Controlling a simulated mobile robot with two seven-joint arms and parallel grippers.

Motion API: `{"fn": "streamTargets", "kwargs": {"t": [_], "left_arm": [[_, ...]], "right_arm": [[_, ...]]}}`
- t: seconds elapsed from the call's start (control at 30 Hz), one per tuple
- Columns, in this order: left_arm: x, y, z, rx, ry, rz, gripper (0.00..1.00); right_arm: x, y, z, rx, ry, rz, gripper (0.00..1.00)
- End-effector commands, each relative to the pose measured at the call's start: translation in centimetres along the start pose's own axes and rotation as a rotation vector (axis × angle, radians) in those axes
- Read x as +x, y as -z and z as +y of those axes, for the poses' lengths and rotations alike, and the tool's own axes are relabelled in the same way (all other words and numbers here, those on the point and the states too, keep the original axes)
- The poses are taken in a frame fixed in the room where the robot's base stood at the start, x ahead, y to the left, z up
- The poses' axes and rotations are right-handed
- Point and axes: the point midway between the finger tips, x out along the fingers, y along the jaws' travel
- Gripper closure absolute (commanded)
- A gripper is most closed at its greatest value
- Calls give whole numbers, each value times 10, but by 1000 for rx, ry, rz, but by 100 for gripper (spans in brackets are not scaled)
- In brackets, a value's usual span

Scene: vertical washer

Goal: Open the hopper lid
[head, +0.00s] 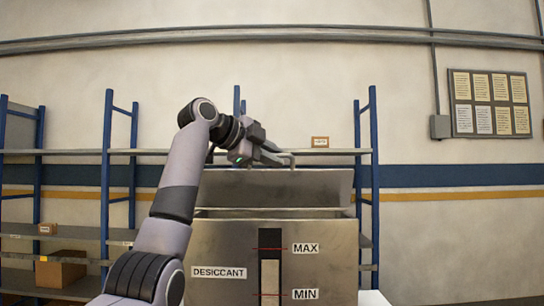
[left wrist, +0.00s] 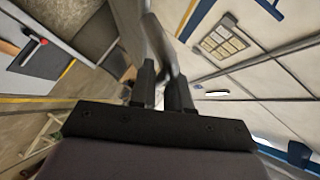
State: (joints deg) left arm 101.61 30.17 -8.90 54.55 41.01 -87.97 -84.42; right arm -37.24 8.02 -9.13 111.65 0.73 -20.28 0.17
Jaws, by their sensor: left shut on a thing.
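The hopper (head: 215,250) is a grey metal box with a DESICCANT label and a dark level window marked MAX and MIN. Its lid (head: 310,188) is a flat metal panel that shows raised above the box, with a gap below it. A curved metal handle (head: 290,157) stands at the lid's top edge. My left gripper (head: 270,157) is at this handle, coming from the left. In the left wrist view, the two dark fingers (left wrist: 162,92) are shut on the handle bar (left wrist: 158,45). My right gripper is not in view.
Blue-post shelves (head: 107,165) stand behind the hopper, with a cardboard box (head: 60,270) low at left and a small box (head: 320,142) above the lid. A notice board (head: 490,103) hangs on the right wall. The space right of the hopper looks open.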

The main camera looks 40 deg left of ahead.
Motion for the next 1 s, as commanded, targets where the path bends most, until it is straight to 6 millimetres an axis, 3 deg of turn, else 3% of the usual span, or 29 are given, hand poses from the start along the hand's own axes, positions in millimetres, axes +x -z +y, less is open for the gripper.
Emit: {"fn": "streamTargets", "kwargs": {"t": [0.23, 0.27, 0.3, 0.67, 1.0], "left_arm": [[1, -2, 2, -2, -6, -4, 100], [2, -2, 2, -2, -6, -4, 73], [2, -2, 2, -2, -6, -4, 64], [-2, -3, 4, -3, -12, -6, 64], [-57, 0, 1, 0, 4, -2, 64]], "right_arm": [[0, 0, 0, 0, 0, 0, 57], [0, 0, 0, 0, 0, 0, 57], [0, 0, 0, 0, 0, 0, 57], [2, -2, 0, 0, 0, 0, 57], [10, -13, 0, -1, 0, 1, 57]]}}
